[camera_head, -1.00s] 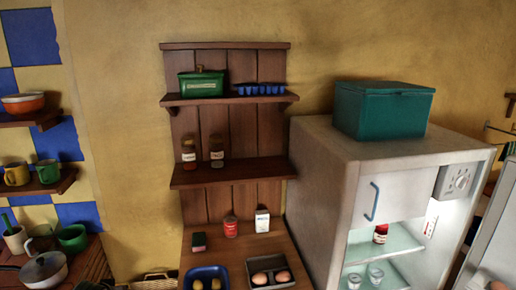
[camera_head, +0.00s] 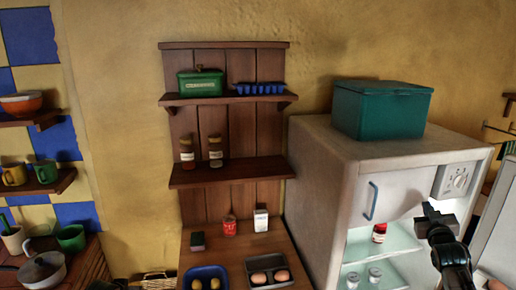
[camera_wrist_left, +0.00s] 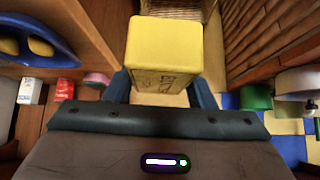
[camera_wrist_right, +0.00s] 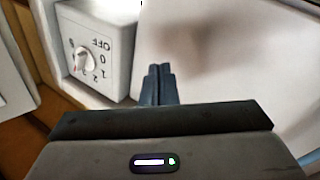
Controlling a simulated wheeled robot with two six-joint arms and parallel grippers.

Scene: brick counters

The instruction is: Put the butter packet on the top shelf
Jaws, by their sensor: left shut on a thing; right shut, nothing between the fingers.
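The butter packet (camera_wrist_left: 165,45) is a yellow block in the left wrist view. My left gripper (camera_wrist_left: 162,88) is shut on it, with a dark blue finger at each side. The left gripper and packet do not show in the head view. The top shelf (camera_head: 222,100) is the upper board of the brown wooden rack. It holds a green lidded box (camera_head: 201,83) and a blue tray (camera_head: 259,89). My right gripper (camera_head: 434,208) is shut and empty in front of the fridge; its closed fingertips also show in the right wrist view (camera_wrist_right: 158,72).
The lower shelf (camera_head: 240,175) holds two jars (camera_head: 216,152). A red can (camera_head: 229,225), a white carton (camera_head: 261,220) and egg trays stand on the counter below. The fridge (camera_head: 335,190) stands right of the rack, with a teal box (camera_head: 382,110) on top.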

